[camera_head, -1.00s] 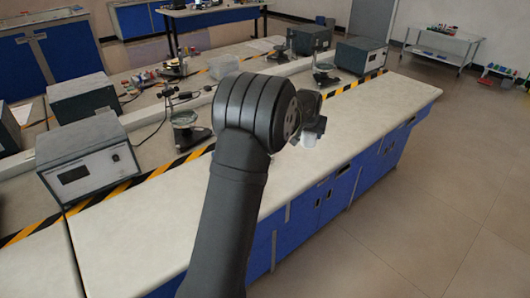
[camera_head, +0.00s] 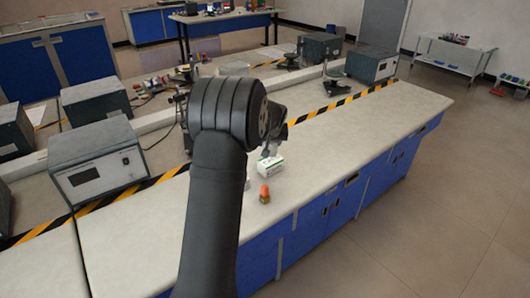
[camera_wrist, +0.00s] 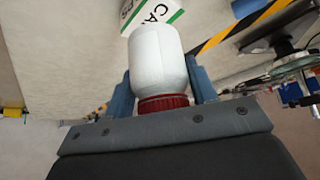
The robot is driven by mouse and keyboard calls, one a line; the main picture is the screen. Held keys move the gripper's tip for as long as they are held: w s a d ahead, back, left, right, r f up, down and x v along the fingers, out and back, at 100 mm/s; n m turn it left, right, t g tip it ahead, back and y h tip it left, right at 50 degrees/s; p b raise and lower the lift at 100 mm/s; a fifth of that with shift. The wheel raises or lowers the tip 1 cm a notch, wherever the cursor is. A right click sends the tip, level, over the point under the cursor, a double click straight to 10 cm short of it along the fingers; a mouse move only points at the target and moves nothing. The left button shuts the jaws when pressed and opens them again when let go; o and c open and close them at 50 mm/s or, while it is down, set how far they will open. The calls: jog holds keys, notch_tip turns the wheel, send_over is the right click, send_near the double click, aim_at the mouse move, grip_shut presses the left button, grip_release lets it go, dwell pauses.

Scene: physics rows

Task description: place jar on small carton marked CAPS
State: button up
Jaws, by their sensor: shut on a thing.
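The jar (camera_wrist: 159,62) is white with a ribbed dark red lid, which is at its lower end in the wrist view. My gripper (camera_wrist: 163,88) is shut on it, one blue finger on each side. The small carton (camera_wrist: 153,12), white and green, shows at the top of the wrist view beyond the jar, its lettering partly cut off. In the head view the carton (camera_head: 270,167) stands on the bench just below my gripper (camera_head: 272,148). My arm hides much of the gripper there, and the held jar cannot be made out clearly. I cannot tell whether jar and carton touch.
A small amber bottle with an orange cap (camera_head: 264,194) stands on the bench in front of the carton. Yellow-black tape (camera_head: 330,107) runs along the bench behind. A grey instrument box (camera_head: 98,165) stands at left. The bench top (camera_head: 365,140) to the right is clear.

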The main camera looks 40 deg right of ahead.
jog(key=shift+w+a+f, duration=0.15)
jog(key=shift+w+f, duration=0.25)
jog(key=shift+w, duration=0.2)
jog(key=shift+w+a+f, duration=0.1)
jog(key=shift+w+f, duration=0.3)
jog(key=shift+w, duration=0.2)
jog(key=shift+f, duration=1.95)
jog(key=shift+f, duration=0.1)
jog(key=o, duration=1.2)
jog(key=shift+s+a+r, duration=0.1)
jog(key=shift+s+r, duration=0.05)
jog(key=shift+r, duration=0.3)
jog(key=v, duration=1.1)
jog(key=shift+s+r, duration=0.1)
